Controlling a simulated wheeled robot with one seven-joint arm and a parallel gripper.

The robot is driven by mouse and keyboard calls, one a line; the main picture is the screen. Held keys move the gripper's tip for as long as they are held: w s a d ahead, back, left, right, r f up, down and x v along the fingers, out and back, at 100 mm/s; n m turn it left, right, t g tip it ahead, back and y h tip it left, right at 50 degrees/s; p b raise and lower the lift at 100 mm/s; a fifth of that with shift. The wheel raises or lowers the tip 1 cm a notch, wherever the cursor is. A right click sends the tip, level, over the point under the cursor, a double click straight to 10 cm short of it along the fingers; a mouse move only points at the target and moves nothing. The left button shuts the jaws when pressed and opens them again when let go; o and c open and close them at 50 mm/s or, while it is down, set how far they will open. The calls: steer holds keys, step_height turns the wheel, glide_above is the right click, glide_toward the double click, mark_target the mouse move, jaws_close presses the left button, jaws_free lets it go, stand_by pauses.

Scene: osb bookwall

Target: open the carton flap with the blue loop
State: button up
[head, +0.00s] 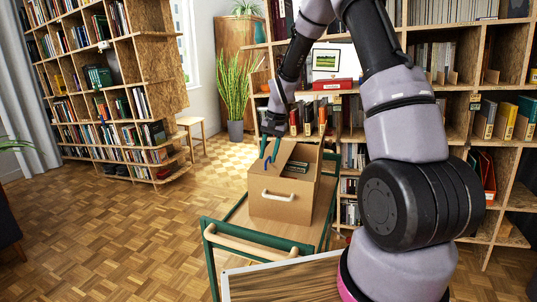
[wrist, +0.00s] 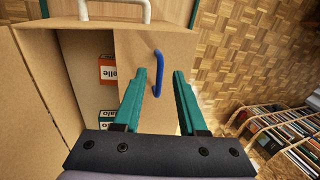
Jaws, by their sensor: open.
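A brown cardboard carton (head: 284,208) with a white handle (head: 278,196) on its front stands on a green-framed cart. A flap (wrist: 185,55) covers part of its top, and a blue loop (wrist: 159,68) stands on it. Beside the flap the top is partly open, showing boxes with orange (wrist: 107,70) and green labels inside. My gripper (wrist: 161,78) is open over the flap. In the wrist view the loop appears between its teal fingertips; I cannot tell whether they touch it. In the head view my gripper (head: 269,151) is above the carton's left side.
The cart (head: 235,240) has green rails and a wooden deck. Bookshelves (head: 450,100) full of books stand behind and to the right. Another bookshelf (head: 110,90), a stool (head: 193,122) and a potted plant (head: 235,90) are at the left. The parquet floor on the left is clear.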

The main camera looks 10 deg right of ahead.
jaws_close()
stand_by(1.4)
